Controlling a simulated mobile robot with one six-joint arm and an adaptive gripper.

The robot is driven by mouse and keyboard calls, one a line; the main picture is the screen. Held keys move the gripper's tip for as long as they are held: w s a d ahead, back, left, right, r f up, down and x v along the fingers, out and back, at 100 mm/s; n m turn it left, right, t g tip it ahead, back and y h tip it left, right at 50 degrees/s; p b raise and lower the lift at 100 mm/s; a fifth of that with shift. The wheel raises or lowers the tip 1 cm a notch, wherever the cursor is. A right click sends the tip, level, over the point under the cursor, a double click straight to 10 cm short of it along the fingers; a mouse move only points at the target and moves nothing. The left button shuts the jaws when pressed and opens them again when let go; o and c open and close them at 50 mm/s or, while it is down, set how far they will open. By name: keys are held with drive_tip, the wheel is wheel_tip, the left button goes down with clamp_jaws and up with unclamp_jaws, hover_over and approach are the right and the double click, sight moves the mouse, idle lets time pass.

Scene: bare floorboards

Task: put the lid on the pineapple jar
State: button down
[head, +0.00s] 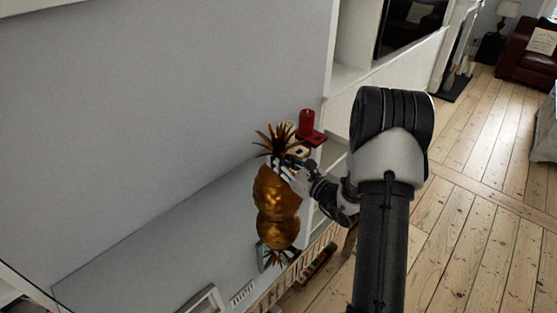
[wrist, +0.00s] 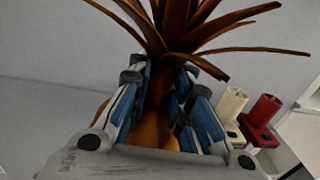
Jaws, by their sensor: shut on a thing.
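The pineapple jar (head: 270,187) is golden and rounded, and stands upright on a glossy surface that mirrors it below. The lid, a crown of brown-gold leaves (head: 276,141), is directly above the jar's body. My gripper (head: 295,168) reaches in from the right and is shut on the lid at the base of the leaves. In the wrist view the leaves (wrist: 172,22) fan out beyond the blue finger pads of my gripper (wrist: 165,92). Golden surface (wrist: 155,131) shows between and below the fingers. The fingers hide the join, so I cannot tell whether lid and jar touch.
A red candle (head: 307,120) on a red holder stands just behind the jar. A cream candle (wrist: 231,103) is beside it in the wrist view. A grey wall (head: 170,90) runs along the left. Bare floorboards (head: 480,190) lie open on the right.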

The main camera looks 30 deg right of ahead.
drive_tip(key=c, duration=1.4)
unclamp_jaws()
drive_tip(key=o, duration=0.5)
drive_tip(key=shift+s, duration=0.1)
drive_tip(key=shift+d+v, duration=0.15)
drive_tip(key=shift+v, duration=2.3)
drive_tip(key=shift+d+v, duration=0.2)
drive_tip(key=shift+v, duration=2.3)
drive_tip(key=shift+r, duration=0.1)
